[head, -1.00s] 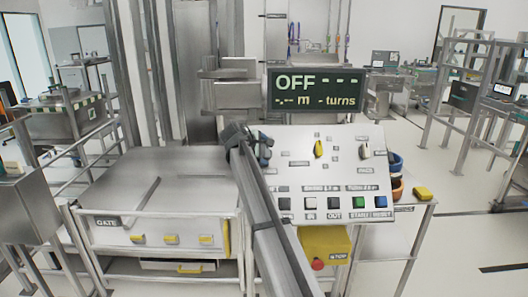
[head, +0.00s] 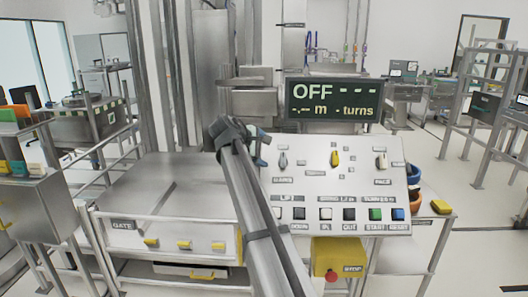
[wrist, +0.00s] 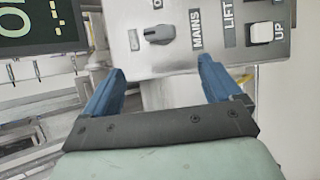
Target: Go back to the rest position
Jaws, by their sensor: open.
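My gripper (wrist: 158,85) is open and empty in the wrist view, its two blue fingers apart. Beyond the fingers is the sloped control panel (wrist: 240,70), with a grey MAINS knob (wrist: 160,34) and a white UP button (wrist: 264,32). In the head view my gripper (head: 262,148) is at the panel's upper left, partly hidden by my own arm. I cannot tell from the head view how far the fingers are from the panel.
A display (head: 334,100) reading OFF stands above the panel. A yellow STOP box (head: 338,257) with a red button hangs below. A steel table (head: 130,185) with a GATE front is on the left. Open floor lies further right.

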